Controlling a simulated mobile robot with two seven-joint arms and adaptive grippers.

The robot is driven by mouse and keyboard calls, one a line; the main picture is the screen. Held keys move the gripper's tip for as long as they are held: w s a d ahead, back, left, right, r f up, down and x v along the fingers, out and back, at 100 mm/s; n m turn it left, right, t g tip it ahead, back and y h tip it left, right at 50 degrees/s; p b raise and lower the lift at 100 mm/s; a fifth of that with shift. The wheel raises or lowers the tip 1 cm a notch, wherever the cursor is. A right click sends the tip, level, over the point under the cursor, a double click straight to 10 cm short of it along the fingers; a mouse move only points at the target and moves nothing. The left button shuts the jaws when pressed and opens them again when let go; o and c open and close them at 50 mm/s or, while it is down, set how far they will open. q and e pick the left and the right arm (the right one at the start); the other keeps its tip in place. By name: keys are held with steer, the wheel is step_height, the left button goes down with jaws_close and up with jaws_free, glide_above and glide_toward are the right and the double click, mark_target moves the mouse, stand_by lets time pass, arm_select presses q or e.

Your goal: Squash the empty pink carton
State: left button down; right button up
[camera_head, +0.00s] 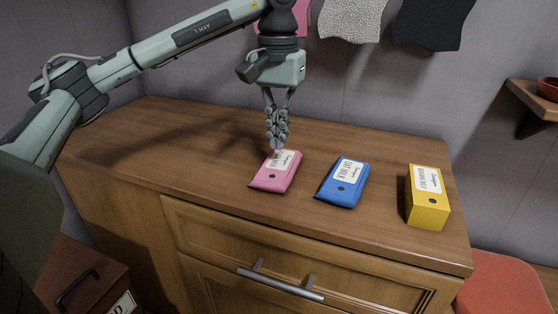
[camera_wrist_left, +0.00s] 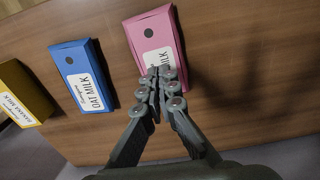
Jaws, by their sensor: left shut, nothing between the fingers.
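The pink carton (camera_head: 273,177) lies on the wooden counter and looks low and flattened. In the left wrist view the pink carton (camera_wrist_left: 154,30) is at the top centre, with its white label partly hidden by the fingers. My left gripper (camera_head: 279,146) points down with its fingers together and empty. Its fingertips (camera_wrist_left: 160,72) are over the label end of the carton; I cannot tell whether they touch it. My right gripper is not in view.
A blue oat milk carton (camera_head: 341,186) lies right of the pink one, also low. A taller yellow banana milk carton (camera_head: 432,208) is near the right end of the counter (camera_head: 190,140). The counter's left part is clear. Cloths (camera_head: 352,18) hang at the back wall.

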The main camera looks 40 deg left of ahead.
mark_target(278, 164)
arm_select(q)
step_height(278, 164, up, 5)
steer(key=p, duration=0.3)
steer(key=shift+p, duration=0.4)
